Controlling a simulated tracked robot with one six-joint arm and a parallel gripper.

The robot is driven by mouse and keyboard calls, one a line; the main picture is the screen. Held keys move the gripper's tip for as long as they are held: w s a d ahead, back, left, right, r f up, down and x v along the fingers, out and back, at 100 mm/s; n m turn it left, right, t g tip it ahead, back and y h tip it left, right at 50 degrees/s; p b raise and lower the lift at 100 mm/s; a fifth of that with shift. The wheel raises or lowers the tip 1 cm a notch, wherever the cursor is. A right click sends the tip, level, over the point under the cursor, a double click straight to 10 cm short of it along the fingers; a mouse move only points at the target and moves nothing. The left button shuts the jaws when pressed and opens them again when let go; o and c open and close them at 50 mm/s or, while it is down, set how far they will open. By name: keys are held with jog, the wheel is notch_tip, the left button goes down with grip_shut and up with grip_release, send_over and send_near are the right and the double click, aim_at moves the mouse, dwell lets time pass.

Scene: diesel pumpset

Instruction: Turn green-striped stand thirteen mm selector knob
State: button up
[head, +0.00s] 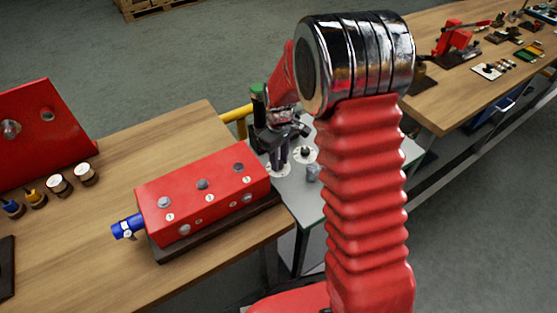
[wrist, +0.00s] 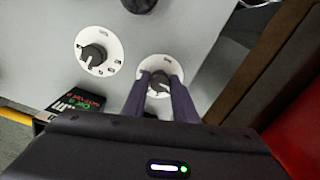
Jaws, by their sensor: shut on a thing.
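A grey stand top (head: 300,190) with a green stripe along its edge stands between the wooden benches. In the wrist view, my gripper (wrist: 159,82) is shut on a dark selector knob (wrist: 158,88) on a white round dial, one finger on each side. The fingers hide part of the knob and dial, and I cannot read its size mark. A second dark knob (wrist: 93,55) on a white dial sits to its left, apart from the fingers. In the head view my gripper (head: 279,160) reaches down to a dial, and the other dial (head: 304,154) lies just right of it.
A red block (head: 205,190) with several ports lies on the near wooden bench, left of the stand. A dark label with green text (wrist: 75,104) is near the stand's edge. A yellow rail (head: 236,114) runs behind. Another bench (head: 440,90) with tools is at right.

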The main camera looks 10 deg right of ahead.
jog(key=shift+w, duration=0.1)
jog(key=o, duration=1)
jog(key=shift+o, duration=0.2)
jog(key=shift+r, duration=0.1)
notch_tip(320, 180, up, 14)
jog(key=shift+f, duration=0.25)
jog(key=s+r+m+t, duration=0.2)
jog(key=s+r, duration=0.4)
jog(key=s, duration=0.7)
jog(key=s+r+m+t, duration=0.3)
jog(key=s+r, duration=0.3)
jog(key=s, duration=0.7)
jog(key=shift+m+t, duration=0.3)
jog(key=shift+m, duration=0.5)
